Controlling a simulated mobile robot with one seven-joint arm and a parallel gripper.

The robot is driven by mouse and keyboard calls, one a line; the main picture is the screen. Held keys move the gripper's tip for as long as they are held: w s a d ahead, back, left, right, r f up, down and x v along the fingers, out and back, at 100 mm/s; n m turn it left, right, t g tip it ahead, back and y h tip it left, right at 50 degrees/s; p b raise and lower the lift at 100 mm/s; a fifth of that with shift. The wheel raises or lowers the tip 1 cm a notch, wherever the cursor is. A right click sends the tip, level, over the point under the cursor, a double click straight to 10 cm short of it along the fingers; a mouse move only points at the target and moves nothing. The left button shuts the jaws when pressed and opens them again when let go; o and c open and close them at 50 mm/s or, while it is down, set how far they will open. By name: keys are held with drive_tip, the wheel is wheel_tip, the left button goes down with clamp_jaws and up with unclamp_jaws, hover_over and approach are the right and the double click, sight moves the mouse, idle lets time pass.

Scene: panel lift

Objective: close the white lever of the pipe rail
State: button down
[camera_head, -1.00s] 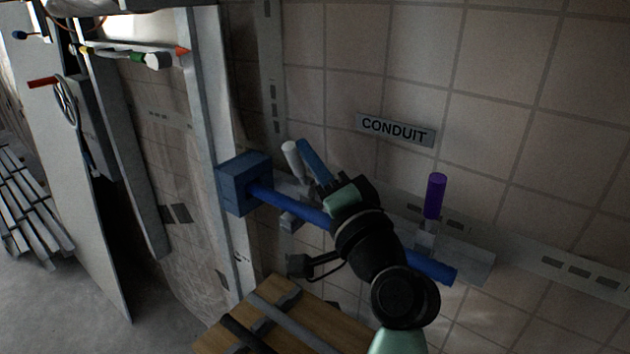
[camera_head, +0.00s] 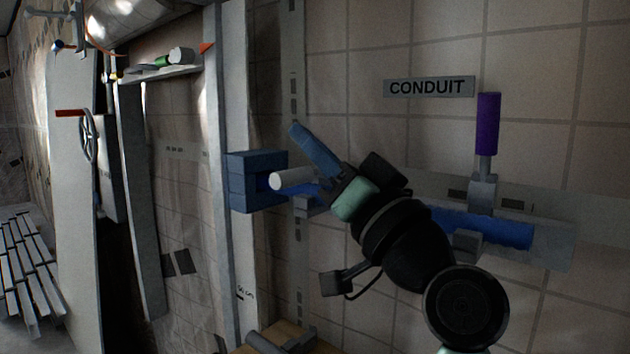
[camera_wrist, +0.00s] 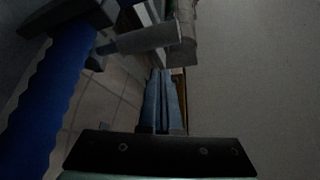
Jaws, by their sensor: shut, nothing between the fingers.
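The white lever (camera_head: 292,178) is at the left end of the blue pipe (camera_head: 480,227) on the wall rail, close to the blue box. Its handle lies nearly level and points left in the head view. In the wrist view the white lever (camera_wrist: 147,38) crosses the upper middle, beside the pipe (camera_wrist: 48,100). My gripper (camera_head: 298,130) has its blue fingers pressed together and empty, tips just above the lever in the head view. In the wrist view the shut fingers (camera_wrist: 161,78) end just below the handle; I cannot tell whether they touch. My wrist hides the pipe's middle.
The blue box (camera_head: 255,181) sits at the pipe's left end. A wooden surface (camera_head: 275,340) is below.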

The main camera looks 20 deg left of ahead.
drive_tip(key=shift+s+a+f+n+y+b, duration=0.1)
drive_tip(key=shift+s+f+n+y+b, duration=0.2)
drive_tip(key=shift+f+b, duration=0.7)
drive_tip(key=shift+s+a+f+n+y+b, duration=0.1)
drive_tip(key=shift+s+f+n+b, duration=0.3)
drive_tip(key=shift+b, duration=1)
drive_tip(key=shift+w+f+g, duration=0.15)
drive_tip(key=shift+f+g, duration=0.15)
drive_tip(key=shift+f, duration=0.05)
drive_tip(key=b, duration=0.1)
approach(303, 176)
drive_tip(key=s+d, duration=0.3)
drive_tip(key=shift+s+f, duration=0.35)
